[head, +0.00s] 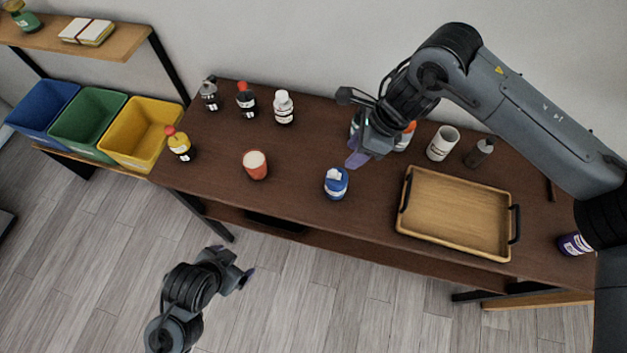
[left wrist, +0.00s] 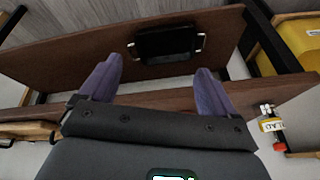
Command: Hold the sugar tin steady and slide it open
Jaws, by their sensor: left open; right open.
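A blue tin (head: 336,183) with a white and blue top stands near the front edge of the dark table. A red tin or cup (head: 255,165) with a cream top stands to its left. No label is readable, so I cannot tell which is the sugar tin. My right gripper (head: 349,128) is open above the table, behind the blue tin and apart from it, hiding part of the items behind. My left gripper (head: 240,274) is open and empty in front of the table, over the floor. Its spread purple fingers (left wrist: 157,78) fill the left wrist view's middle.
A wooden tray (head: 458,212) with black handles lies on the table's right. A white cup (head: 442,143) and grey bottle (head: 479,152) stand behind it. Several bottles (head: 247,100) line the back left; a yellow-labelled bottle (head: 180,146) stands at the left edge. Bins (head: 140,133) stand further left.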

